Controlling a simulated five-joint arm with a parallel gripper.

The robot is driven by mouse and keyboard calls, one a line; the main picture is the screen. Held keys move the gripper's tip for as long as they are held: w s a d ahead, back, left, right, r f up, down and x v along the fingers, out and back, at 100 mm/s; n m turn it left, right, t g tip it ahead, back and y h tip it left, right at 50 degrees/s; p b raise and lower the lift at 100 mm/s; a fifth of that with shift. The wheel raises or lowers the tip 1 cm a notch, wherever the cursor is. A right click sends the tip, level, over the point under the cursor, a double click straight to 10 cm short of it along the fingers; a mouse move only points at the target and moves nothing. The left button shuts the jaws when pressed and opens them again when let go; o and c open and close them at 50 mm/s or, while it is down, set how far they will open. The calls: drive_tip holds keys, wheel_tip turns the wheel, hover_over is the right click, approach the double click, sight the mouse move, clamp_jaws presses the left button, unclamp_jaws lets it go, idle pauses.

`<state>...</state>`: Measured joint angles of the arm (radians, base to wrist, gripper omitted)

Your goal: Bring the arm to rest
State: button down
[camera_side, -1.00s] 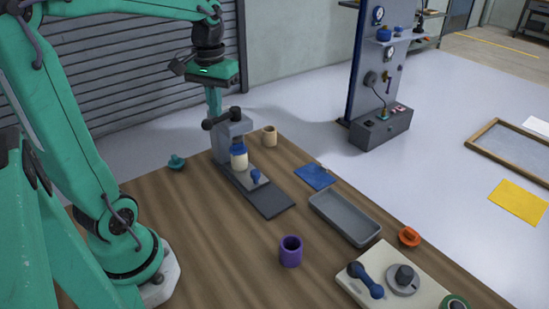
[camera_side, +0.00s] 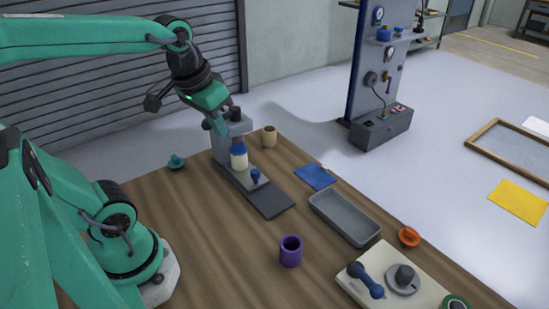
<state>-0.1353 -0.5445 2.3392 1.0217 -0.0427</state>
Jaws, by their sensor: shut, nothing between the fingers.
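My gripper (camera_side: 219,126) is shut and empty. It hangs tilted, pointing down and to the right, at the top left of the grey press-like stand (camera_side: 236,128) at the back of the table. Its tips overlap the stand's upper part in this view; I cannot tell whether they touch it. A white roller with a blue top (camera_side: 239,160) stands upright on the stand, below and right of my gripper. A small blue knob (camera_side: 255,176) sits on the stand's base in front of the roller.
The wooden table (camera_side: 200,230) also holds a tan cup (camera_side: 269,136), blue cloth (camera_side: 315,176), grey tray (camera_side: 345,218), purple cup (camera_side: 291,251), teal knob (camera_side: 176,162), orange knob (camera_side: 409,237) and pale board (camera_side: 423,288). The table's left middle is clear.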

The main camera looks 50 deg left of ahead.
drive_tip(key=shift+s+d+f+m+t+h, duration=0.15)
drive_tip(key=shift+s+d+f+m+t, duration=0.1)
drive_tip(key=shift+s+d+m+t, duration=0.5)
drive_tip(key=shift+s+d+f+m+t+h, duration=0.2)
drive_tip(key=shift+s+d, duration=0.3)
drive_tip(key=shift+d, duration=0.45)
